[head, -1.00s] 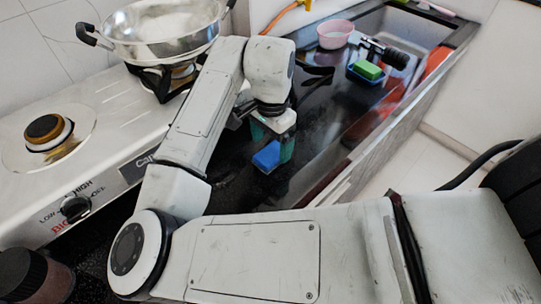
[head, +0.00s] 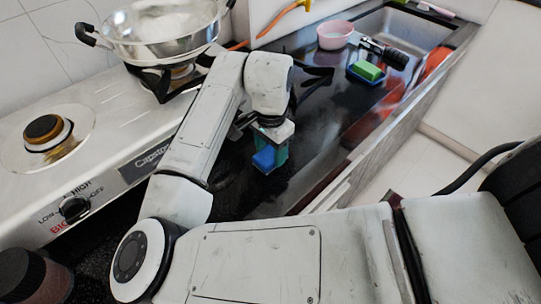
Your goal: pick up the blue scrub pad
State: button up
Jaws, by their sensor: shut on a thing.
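The blue scrub pad (head: 264,158) is a small blue block above the black countertop, in the middle of the head view. My gripper (head: 271,152) points down and is shut on the pad, with its teal fingers on either side of it. Part of the pad is hidden behind the fingers. I cannot tell how far the pad is from the counter.
A stove (head: 110,120) with a steel pan (head: 160,40) stands to the left. A pink bowl (head: 334,36) and a blue tray (head: 352,74) with a green block (head: 367,71) lie farther back, by the sink (head: 410,30). The counter (head: 310,130) around my gripper is clear.

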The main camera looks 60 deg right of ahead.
jog(key=shift+c, duration=0.9)
jog(key=shift+r, duration=0.15)
jog(key=shift+r, duration=0.65)
jog(key=s+a+r+p, duration=0.2)
jog(key=s+a+r, duration=0.4)
jog(key=s+r, duration=0.5)
jog(key=shift+s+r, duration=0.2)
jog(key=shift+s, duration=0.7)
jog(key=o, duration=0.5)
jog(key=shift+c, duration=0.2)
jog(key=c, duration=0.4)
jog(key=shift+w+d, duration=0.1)
